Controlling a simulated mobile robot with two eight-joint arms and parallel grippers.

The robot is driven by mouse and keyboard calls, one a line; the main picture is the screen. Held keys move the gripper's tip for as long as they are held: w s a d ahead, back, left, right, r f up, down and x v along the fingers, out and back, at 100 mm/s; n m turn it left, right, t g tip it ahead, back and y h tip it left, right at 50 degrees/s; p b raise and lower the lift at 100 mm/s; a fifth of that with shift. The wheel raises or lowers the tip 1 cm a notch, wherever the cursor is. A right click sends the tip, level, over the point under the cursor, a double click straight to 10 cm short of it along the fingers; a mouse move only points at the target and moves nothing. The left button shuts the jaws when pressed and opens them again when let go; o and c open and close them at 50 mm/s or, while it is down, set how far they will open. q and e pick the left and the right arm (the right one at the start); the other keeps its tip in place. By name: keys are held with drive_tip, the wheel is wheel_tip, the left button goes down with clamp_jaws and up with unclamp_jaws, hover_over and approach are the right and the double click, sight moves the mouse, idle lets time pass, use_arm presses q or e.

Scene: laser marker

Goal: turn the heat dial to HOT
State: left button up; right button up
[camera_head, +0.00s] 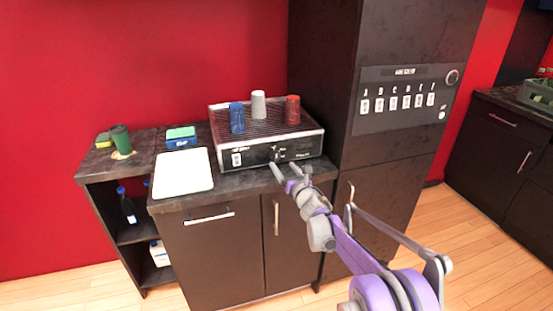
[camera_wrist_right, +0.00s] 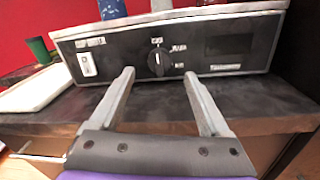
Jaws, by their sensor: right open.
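The heat dial (camera_wrist_right: 158,62) is a round black knob on the dark front panel of the warmer (camera_head: 229,139). A light mark on it seems to point up, and small labels sit above it and to its right, too blurred to read surely. My right gripper (camera_wrist_right: 158,76) is open and empty. Its two fingers point at the panel, with the dial showing between and beyond their tips in the right wrist view. In the head view the right gripper (camera_head: 283,167) is just in front of the panel. My left gripper is out of view.
Blue (camera_head: 237,118), grey (camera_head: 258,104) and red (camera_head: 292,110) cups stand on the warmer's top. A white switch (camera_wrist_right: 87,65) is left of the dial. A white tray (camera_head: 184,172) lies left on the counter. A tall dark cabinet (camera_head: 345,60) stands close on the right.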

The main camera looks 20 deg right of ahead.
sight(277, 158)
drive_tip(key=w, duration=0.6)
drive_tip(key=shift+a, duration=0.35)
drive_tip(key=shift+c, duration=0.2)
clamp_jaws()
